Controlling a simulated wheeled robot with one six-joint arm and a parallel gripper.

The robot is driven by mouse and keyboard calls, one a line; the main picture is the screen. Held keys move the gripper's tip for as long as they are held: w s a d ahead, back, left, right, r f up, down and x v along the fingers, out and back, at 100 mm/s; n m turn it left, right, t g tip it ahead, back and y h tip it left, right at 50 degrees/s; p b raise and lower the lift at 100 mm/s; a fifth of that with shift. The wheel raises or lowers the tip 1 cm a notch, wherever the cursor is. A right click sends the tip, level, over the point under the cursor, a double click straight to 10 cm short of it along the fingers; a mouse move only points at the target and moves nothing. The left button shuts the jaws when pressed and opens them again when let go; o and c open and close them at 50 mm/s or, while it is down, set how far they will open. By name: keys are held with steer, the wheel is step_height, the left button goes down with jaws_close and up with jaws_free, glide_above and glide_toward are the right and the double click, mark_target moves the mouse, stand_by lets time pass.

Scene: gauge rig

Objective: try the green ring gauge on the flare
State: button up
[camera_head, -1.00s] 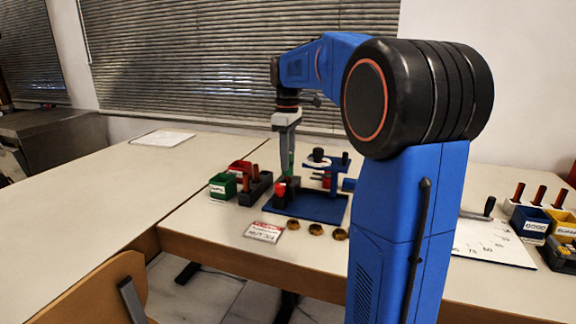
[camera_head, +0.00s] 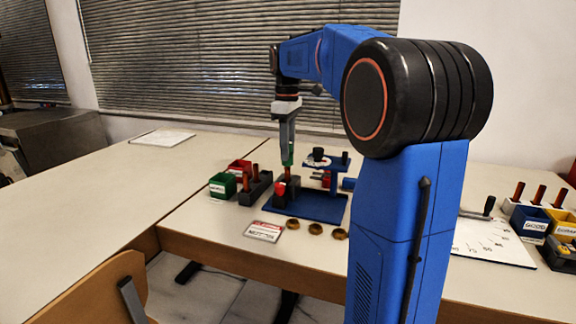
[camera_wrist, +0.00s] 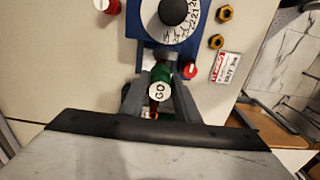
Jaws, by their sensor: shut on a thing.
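My gripper (camera_head: 287,146) is shut on the green gauge (camera_head: 288,157), holding it above the dark clamp block on the blue fixture (camera_head: 318,208). In the wrist view the green gauge (camera_wrist: 163,73) sits between the fingers, with a white disc marked "GO" facing the camera. Its ring shape cannot be made out. A short copper-coloured piece (camera_head: 288,173), apparently the flare's tube, shows just below the gauge at the block. I cannot tell whether the gauge touches it. In the wrist view the gauge and fingers hide the flare.
A red knob (camera_head: 280,189) is on the clamp block. A dial (camera_wrist: 178,20) stands on the fixture. A rack (camera_head: 255,188), green bin (camera_head: 222,185) and red bin (camera_head: 239,167) stand left. A card (camera_head: 264,231) and brass nuts (camera_head: 315,229) lie in front. The left tabletop is mostly clear.

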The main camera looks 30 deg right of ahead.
steer(key=shift+r, duration=1.45)
steer(key=shift+r, duration=0.1)
